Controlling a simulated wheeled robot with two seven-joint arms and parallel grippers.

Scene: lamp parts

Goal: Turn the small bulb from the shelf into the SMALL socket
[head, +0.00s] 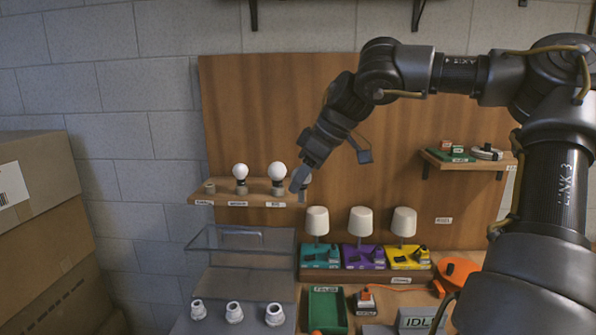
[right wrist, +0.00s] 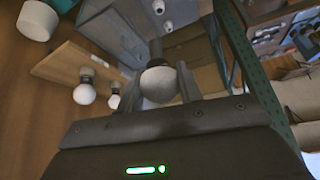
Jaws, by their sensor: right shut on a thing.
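My right gripper (head: 300,182) is at the right end of the small wooden shelf (head: 228,202). In the right wrist view it is shut on a round white bulb (right wrist: 160,85), with a finger at either side of the globe; the bulb's dark base points away from the gripper. The gripper hides this bulb in the head view. Two white bulbs (head: 240,171) (head: 277,171) stand upright in holders on the shelf. The left holder (head: 209,187) is empty. Three white sockets (head: 198,310) (head: 234,313) (head: 274,315) stand in a row at the bottom; I cannot read any size labels for them. My left gripper is out of view.
A clear-sided box (head: 240,240) stands between shelf and sockets. Three lamps (head: 361,222) on coloured bases stand right of it. A green tray (head: 326,310) and an orange thing (head: 456,272) lie at lower right. Cardboard boxes (head: 40,215) are stacked at left.

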